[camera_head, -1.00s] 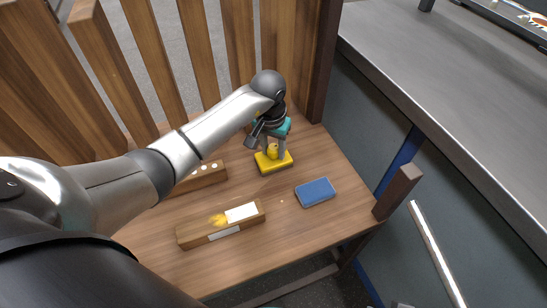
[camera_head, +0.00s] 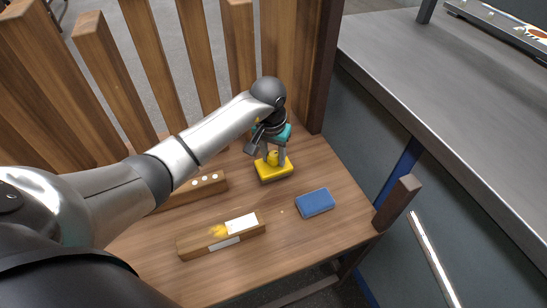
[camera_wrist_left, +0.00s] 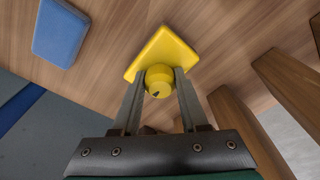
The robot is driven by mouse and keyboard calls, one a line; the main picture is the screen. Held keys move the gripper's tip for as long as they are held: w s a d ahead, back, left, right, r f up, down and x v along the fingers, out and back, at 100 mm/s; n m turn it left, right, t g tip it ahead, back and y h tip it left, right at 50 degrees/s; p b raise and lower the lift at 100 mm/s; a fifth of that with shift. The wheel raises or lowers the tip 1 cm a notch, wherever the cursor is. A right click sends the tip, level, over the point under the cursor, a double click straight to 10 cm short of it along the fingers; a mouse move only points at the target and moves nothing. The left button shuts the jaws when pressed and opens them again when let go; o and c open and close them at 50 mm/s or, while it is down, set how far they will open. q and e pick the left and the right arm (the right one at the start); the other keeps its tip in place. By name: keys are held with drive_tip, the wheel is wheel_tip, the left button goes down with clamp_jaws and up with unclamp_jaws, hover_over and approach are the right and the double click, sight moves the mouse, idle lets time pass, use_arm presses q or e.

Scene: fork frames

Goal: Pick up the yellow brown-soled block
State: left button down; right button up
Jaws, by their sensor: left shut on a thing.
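The yellow block (camera_head: 274,171) is a flat rectangle with a round yellow knob on top, and a darker edge shows along its lower side. It is at the bench seat's far right part in the head view. It also shows in the left wrist view (camera_wrist_left: 162,48), with the knob (camera_wrist_left: 158,82) nearest the camera. My left gripper (camera_head: 273,156) comes down from above, its two fingers on either side of the knob and shut on it. I cannot tell whether the block's underside touches the wood. My right gripper is in neither view.
A blue block (camera_head: 315,202) lies to the right of the yellow one. A wooden block with a white label and yellow patch (camera_head: 190,245) lies in front. Another with white dots (camera_head: 190,190) lies left, partly behind my arm. Slats (camera_head: 160,55) rise behind; a grey counter (camera_head: 460,110) stands right.

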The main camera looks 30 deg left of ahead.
sight(274, 153)
use_arm(q)
wheel_tip(274, 153, up, 8)
drive_tip(key=p, duration=0.2)
drive_tip(key=shift+p, duration=0.4)
wheel_tip(274, 153, up, 11)
drive_tip(key=p, duration=0.3)
drive_tip(key=shift+f, duration=0.15)
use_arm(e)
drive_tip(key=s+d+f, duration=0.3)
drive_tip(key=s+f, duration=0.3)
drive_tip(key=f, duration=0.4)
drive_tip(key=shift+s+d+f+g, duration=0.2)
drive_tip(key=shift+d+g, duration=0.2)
use_arm(q)
drive_tip(key=c, duration=0.9)
unclamp_jaws()
clamp_jaws()
